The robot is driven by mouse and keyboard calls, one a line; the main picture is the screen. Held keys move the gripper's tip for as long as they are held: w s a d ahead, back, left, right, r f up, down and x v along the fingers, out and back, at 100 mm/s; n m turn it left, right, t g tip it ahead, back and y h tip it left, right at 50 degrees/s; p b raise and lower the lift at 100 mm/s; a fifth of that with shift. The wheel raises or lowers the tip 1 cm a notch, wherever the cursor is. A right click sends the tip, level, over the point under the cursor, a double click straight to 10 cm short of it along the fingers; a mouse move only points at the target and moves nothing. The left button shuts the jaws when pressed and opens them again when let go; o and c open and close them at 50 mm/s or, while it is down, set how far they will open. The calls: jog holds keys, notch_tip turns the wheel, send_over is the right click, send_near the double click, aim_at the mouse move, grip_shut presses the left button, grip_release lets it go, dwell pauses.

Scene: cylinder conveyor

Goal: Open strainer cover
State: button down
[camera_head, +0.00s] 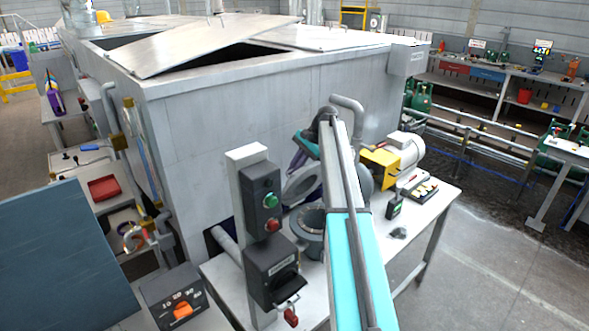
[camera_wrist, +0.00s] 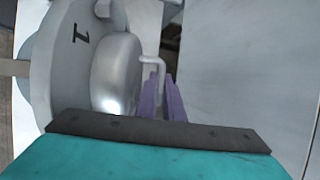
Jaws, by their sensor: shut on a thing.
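The strainer (camera_head: 311,240) stands on the white table, a grey round body with its opening facing up. Its round grey cover (camera_head: 301,184) is raised and tilted steeply above the body's back edge, and the opening's rim shows below it. In the wrist view the cover (camera_wrist: 75,40) fills the left side, with a bulging metal middle and a dark mark. My gripper (camera_wrist: 166,98) has purple fingers shut on a thin light bent handle (camera_wrist: 153,62). In the head view my gripper (camera_head: 299,160) is at the cover's upper edge, partly hidden by my arm.
A control post (camera_head: 250,200) with green and red buttons stands left of the strainer. A yellow and white pump motor (camera_head: 405,152) is to the right. The large grey tank (camera_head: 215,125) rises close behind. The white table (camera_head: 420,215) has some free room at its right.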

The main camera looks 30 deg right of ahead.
jog(key=shift+a, duration=0.2)
jog(key=c, duration=2.2)
grip_release()
jog(key=shift+d, duration=0.1)
jog(key=shift+d+r, duration=0.1)
jog(key=shift+r, duration=0.05)
jog(key=shift+d+r+b, duration=0.3)
jog(key=shift+r+b, duration=0.1)
jog(key=shift+r, duration=0.1)
jog(key=shift+p+v, duration=1)
jog(key=shift+v, duration=4.15)
jog(key=shift+s+a, duration=0.1)
